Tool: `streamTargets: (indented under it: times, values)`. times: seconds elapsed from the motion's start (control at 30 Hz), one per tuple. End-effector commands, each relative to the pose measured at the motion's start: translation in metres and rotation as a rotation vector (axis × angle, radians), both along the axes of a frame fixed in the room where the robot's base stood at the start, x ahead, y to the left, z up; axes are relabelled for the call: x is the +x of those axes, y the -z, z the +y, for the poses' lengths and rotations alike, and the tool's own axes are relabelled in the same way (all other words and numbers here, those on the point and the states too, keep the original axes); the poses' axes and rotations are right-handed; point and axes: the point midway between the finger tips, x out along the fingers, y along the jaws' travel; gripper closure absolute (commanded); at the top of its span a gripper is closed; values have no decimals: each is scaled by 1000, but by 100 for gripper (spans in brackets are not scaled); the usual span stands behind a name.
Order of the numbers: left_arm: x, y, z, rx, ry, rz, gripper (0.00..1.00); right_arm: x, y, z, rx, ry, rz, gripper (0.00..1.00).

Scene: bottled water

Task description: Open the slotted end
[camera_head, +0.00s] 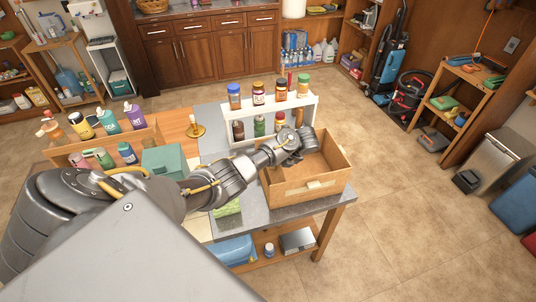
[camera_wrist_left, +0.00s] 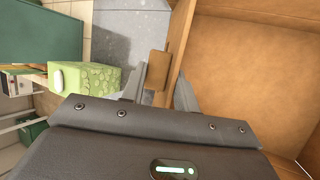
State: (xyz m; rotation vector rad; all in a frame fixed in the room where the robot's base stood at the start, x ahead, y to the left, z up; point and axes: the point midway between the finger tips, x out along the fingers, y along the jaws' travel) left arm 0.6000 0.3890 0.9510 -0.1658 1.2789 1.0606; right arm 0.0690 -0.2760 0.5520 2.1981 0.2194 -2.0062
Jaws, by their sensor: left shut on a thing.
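An open-topped wooden drawer-like box (camera_head: 335,160) sits on the grey table's right end in the head view. Its near end has a pale handle or slot piece (camera_head: 322,184). My left gripper (camera_head: 298,150) reaches over the box from the left, and its fingertips are hard to see there. In the left wrist view, the left gripper's fingers (camera_wrist_left: 162,88) straddle a side wall of the box (camera_wrist_left: 177,40), shut on it. A small tan block (camera_wrist_left: 157,66) on the wall's outer side lies between them. The box floor looks empty in this view. My right gripper is not in view.
A green patterned carton (camera_wrist_left: 85,90) stands just left of the box. A white rack (camera_head: 313,112) with several bottles is behind it. A teal box (camera_head: 164,161), a candle holder (camera_head: 195,127) and a wooden bottle crate (camera_head: 100,145) are to the left. Open floor lies right.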

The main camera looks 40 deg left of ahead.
Motion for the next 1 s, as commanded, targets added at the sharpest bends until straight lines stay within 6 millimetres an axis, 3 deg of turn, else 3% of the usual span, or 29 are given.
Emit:
streamTargets:
  times: [0.37, 0.87, 0.9, 1.0]
  values:
    - [18, 10, -15, 25, 3, 34, 100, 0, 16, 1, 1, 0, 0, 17]
    - [18, 13, -18, 20, 3, 33, 100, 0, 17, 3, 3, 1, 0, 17]
    - [18, 14, -17, 20, 2, 34, 64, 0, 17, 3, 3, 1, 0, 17]
    - [18, 13, -17, 23, 2, 35, 53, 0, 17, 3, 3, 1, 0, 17]
